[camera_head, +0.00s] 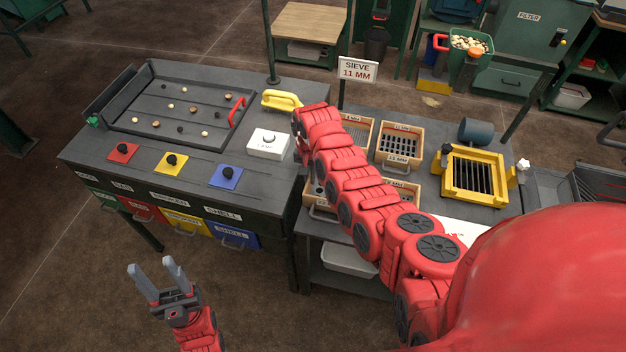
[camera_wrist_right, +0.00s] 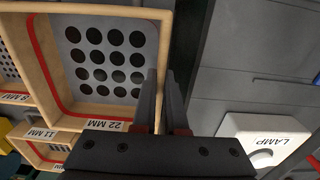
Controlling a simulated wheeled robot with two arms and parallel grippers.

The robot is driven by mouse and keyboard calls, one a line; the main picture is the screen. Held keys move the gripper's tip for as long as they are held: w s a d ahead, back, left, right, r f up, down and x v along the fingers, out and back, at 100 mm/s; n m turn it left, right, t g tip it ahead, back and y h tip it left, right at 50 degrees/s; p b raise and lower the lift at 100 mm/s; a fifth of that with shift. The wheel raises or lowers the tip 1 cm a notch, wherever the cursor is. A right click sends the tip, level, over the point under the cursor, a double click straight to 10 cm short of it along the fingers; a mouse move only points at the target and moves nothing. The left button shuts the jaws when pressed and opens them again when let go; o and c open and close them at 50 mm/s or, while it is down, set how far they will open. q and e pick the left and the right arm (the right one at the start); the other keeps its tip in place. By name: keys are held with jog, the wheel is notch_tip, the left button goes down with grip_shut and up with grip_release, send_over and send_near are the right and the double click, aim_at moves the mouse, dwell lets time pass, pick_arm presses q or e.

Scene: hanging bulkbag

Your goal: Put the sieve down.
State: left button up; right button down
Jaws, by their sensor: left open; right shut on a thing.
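In the right wrist view a wooden-framed sieve labelled 22 MM (camera_wrist_right: 107,62), with a grey plate of large round holes, fills the upper left. My right gripper (camera_wrist_right: 164,78) is shut on its right wall, one finger on each side. In the head view my right gripper (camera_head: 299,150) is at the left edge of the sieve table, mostly hidden by my arm. My arm also covers much of the held sieve there, and I cannot tell whether it touches the table. My left gripper (camera_head: 158,275) is open and empty over the floor at the lower left.
Other wooden sieves, one labelled 11 MM (camera_head: 399,145), sit close by. A sign (camera_head: 358,70) reads SIEVE 11 MM. A yellow frame with dark bars (camera_head: 474,200) stands to the right. The left bench holds a white lamp box (camera_head: 268,146) and a sorting tray (camera_head: 180,105).

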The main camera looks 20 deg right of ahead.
jog(key=shift+f, duration=1.95)
jog(key=shift+f+b, duration=0.1)
jog(key=shift+b, duration=0.25)
jog(key=c, duration=1)
grip_release()
jog(key=shift+o, duration=0.2)
